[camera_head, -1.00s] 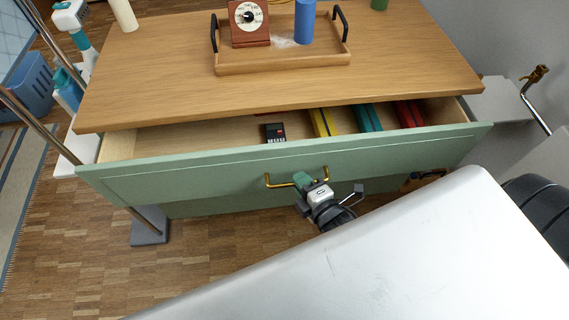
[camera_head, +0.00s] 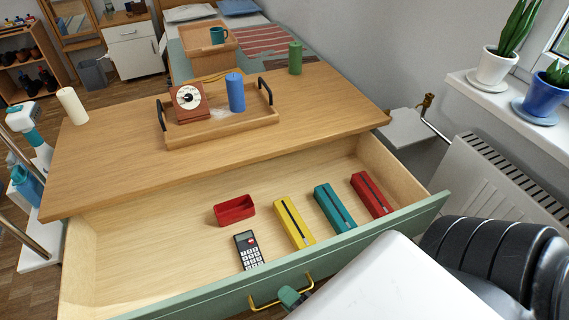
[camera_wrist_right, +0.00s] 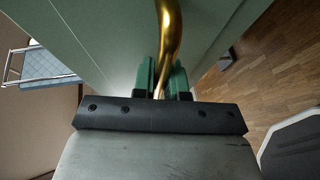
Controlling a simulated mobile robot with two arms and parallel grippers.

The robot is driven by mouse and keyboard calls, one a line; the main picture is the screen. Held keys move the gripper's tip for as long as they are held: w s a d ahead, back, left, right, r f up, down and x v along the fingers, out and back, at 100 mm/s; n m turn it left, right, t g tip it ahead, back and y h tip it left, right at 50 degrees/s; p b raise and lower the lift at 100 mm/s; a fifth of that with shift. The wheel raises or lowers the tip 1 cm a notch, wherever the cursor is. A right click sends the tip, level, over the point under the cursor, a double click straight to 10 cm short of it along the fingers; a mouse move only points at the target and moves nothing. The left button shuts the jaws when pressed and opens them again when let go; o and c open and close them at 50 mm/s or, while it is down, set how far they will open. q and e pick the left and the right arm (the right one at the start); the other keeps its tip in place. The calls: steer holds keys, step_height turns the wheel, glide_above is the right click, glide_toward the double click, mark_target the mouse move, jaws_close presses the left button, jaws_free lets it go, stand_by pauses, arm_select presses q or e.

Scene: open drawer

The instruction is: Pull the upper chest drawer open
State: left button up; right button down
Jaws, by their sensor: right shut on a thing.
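The upper chest drawer (camera_head: 150,262) stands pulled far out, with a pale wooden inside and a green front. Its brass handle (camera_head: 265,303) is at the bottom of the head view. My right gripper (camera_head: 290,296) is at the right part of the handle, mostly hidden behind my own white arm link. In the right wrist view the green finger pads of my right gripper (camera_wrist_right: 161,86) are shut on the brass handle (camera_wrist_right: 170,35), with the green front behind it. My left gripper is in neither view.
In the drawer lie a red box (camera_head: 234,210), a calculator (camera_head: 248,250) and yellow (camera_head: 294,222), teal (camera_head: 334,208) and red (camera_head: 372,195) cases. A tray (camera_head: 222,131) with a timer and blue candle stands on the chest top. A radiator (camera_head: 510,190) is at the right.

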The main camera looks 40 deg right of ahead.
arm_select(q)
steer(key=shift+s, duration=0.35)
arm_select(e)
steer(key=shift+s+a, duration=0.15)
steer(key=shift+s, duration=0.2)
steer(key=c, duration=1.2)
jaws_free()
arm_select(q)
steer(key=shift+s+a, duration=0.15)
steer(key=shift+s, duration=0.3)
arm_select(e)
steer(key=v, duration=1.1)
steer(key=shift+f, duration=0.1)
steer(key=shift+w+f, duration=0.1)
